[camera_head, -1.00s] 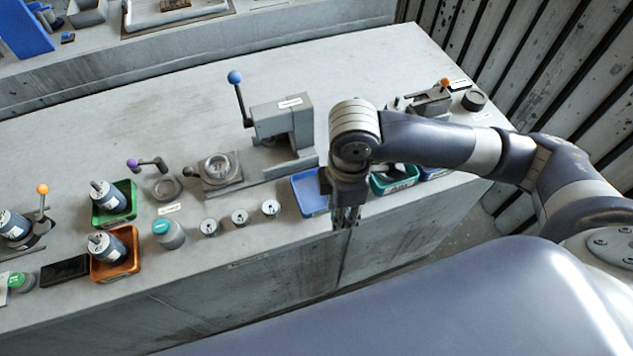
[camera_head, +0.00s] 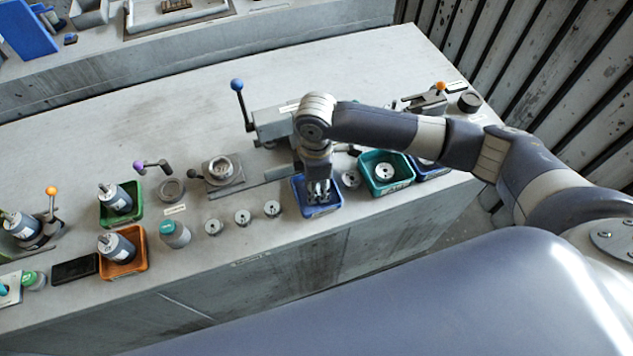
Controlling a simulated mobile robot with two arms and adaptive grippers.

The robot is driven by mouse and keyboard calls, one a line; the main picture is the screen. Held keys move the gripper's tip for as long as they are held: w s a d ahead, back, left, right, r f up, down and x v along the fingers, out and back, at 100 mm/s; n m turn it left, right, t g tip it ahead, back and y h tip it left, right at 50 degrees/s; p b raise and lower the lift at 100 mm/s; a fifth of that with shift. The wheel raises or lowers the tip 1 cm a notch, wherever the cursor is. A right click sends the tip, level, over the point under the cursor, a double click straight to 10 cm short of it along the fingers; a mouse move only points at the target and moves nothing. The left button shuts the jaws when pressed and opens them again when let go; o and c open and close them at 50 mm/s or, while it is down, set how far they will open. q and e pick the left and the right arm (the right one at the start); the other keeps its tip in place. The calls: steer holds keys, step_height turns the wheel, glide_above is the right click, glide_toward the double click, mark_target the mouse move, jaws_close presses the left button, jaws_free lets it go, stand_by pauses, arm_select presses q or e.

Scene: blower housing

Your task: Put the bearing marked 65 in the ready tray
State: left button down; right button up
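Several small round bearings with pale faces lie in view: a row of three on the bench (camera_head: 213,227) (camera_head: 242,217) (camera_head: 272,208), and one (camera_head: 350,179) between the blue tray and the teal tray. Their markings are too small to read, so I cannot tell which is 65. My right gripper (camera_head: 319,190) points down over the blue tray (camera_head: 335,207), its fingertips inside the tray outline. Whether it holds anything is unclear. The teal tray (camera_head: 408,181) holds a round part. I cannot tell which tray is the ready tray. My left gripper is out of view.
A second blue tray (camera_head: 440,174) stands right of the teal one. Motors sit in a green tray (camera_head: 136,191) and an orange tray (camera_head: 137,265). A press with a blue-knobbed lever (camera_head: 237,85) stands behind my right gripper. The back of the bench is clear.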

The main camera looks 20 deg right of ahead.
steer(key=o, duration=1.1)
steer(key=shift+f, duration=0.1)
step_height(320, 180, up, 12)
steer(key=shift+r+b, duration=0.15)
steer(key=shift+b, duration=1.05)
